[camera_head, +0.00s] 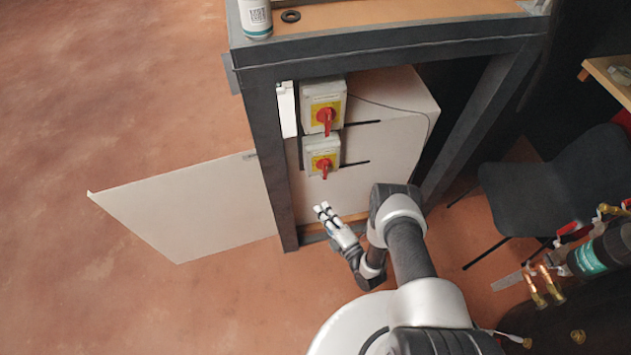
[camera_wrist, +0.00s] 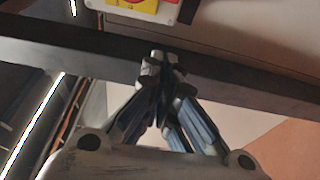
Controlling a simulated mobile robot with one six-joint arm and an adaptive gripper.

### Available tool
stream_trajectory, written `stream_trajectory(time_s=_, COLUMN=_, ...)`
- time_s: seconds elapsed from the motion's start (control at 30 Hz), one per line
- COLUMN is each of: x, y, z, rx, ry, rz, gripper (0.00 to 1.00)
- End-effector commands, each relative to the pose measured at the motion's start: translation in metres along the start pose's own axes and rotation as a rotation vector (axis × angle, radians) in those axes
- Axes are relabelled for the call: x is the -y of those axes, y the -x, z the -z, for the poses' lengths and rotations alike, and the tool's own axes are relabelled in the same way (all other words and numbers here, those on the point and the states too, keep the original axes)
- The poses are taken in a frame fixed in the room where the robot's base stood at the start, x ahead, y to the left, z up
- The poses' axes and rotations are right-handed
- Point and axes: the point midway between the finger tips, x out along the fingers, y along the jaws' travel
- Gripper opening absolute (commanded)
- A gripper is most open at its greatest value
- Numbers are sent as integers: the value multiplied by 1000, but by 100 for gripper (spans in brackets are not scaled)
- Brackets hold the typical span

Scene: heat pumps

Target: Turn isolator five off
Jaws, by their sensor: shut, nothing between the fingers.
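Two isolators are mounted one above the other on a white panel inside a dark frame. The upper isolator (camera_head: 323,105) is a grey box with a yellow plate and a red handle (camera_head: 326,118) pointing down. The lower isolator (camera_head: 322,157) is smaller, with a yellow plate and a red handle (camera_head: 323,168) also pointing down. No number is readable on either. My gripper (camera_head: 322,209) is shut and empty, below and apart from the lower isolator. In the wrist view my gripper (camera_wrist: 162,62) has its fingertips together, and part of one isolator (camera_wrist: 145,8) shows at the top edge.
A dark frame post (camera_head: 268,150) stands left of the isolators, with a white panel (camera_head: 190,208) sticking out beyond it. A bottle (camera_head: 255,18) stands on the frame's top. A dark chair (camera_head: 545,195) and pipe fittings (camera_head: 540,285) are at the right.

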Motion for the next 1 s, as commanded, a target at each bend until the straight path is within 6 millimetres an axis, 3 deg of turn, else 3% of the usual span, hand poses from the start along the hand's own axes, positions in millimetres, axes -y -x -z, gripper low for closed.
stream_trajectory(time_s=0.23, x=0, y=-3, z=0, rx=-1, ry=0, rz=0, gripper=0)
stream_trajectory(time_s=0.37, x=0, y=-14, z=0, rx=-2, ry=3, rz=-2, gripper=0)
stream_trajectory(time_s=0.8, x=2, y=-104, z=0, rx=-3, ry=2, rz=-3, gripper=0)
stream_trajectory(time_s=1.0, x=1, y=-92, z=-30, rx=4, ry=-1, rz=1, gripper=0)
